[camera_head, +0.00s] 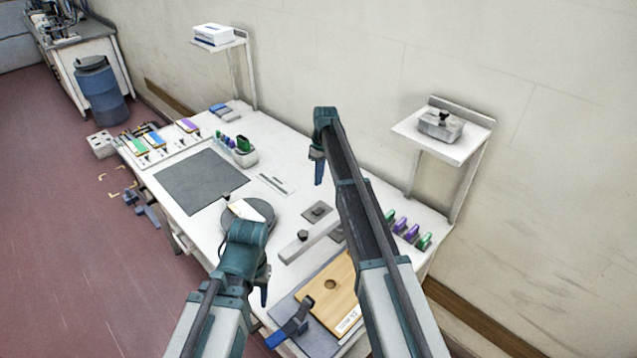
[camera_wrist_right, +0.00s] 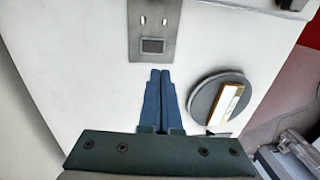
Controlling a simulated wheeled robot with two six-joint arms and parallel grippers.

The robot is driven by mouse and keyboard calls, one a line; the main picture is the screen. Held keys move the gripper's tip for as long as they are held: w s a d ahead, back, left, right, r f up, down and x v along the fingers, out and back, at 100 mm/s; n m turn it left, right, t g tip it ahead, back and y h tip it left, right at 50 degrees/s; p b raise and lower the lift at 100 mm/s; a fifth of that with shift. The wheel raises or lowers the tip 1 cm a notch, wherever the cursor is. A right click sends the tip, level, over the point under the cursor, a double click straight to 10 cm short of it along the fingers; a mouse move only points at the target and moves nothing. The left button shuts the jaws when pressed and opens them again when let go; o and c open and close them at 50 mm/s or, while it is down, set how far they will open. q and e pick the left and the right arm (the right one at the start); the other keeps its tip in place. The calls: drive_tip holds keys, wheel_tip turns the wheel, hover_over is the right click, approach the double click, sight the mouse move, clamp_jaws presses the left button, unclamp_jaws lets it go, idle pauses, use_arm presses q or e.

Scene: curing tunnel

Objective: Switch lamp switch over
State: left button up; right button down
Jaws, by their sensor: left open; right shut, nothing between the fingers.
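The likely lamp switch is a small grey plate (camera_head: 318,211) with a darker square in its middle, on the white table. The right wrist view shows a grey plate (camera_wrist_right: 138,35) with a dark rectangular piece (camera_wrist_right: 152,46) and two small pale marks. My right gripper (camera_head: 318,172) points down, shut and empty, behind the plate in the head view. In the right wrist view its fingertips (camera_wrist_right: 160,75) are together, just short of the plate's near edge; their height is unclear. My left gripper (camera_head: 262,290) is open and empty over the table's front side.
A round grey disc (camera_head: 265,212) carries a white card. A light bar (camera_head: 315,240) with a black knob and a wooden board (camera_head: 325,305) lie nearby. Several green and purple pieces (camera_head: 400,225) stand at the right. A dark mat (camera_head: 198,182) lies left; wall shelf (camera_head: 465,145) right.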

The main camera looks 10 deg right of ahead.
sight(315, 212)
drive_tip(key=f+b, duration=0.4)
drive_tip(key=a+f+b, duration=0.1)
drive_tip(key=f+b, duration=0.2)
drive_tip(key=f, duration=0.1)
drive_tip(key=f+b, duration=0.4)
drive_tip(key=shift+s+a+f+b, duration=0.2)
drive_tip(key=shift+s+b, duration=0.1)
drive_tip(key=shift+s, duration=0.1)
drive_tip(key=shift+s+f, duration=0.1)
drive_tip(key=shift+f, duration=0.1)
drive_tip(key=shift+d+r, duration=0.1)
drive_tip(key=shift+w+d+r, duration=0.15)
drive_tip(key=shift+w+d, duration=0.35)
drive_tip(key=shift+d, duration=0.05)
drive_tip(key=shift+r, duration=0.15)
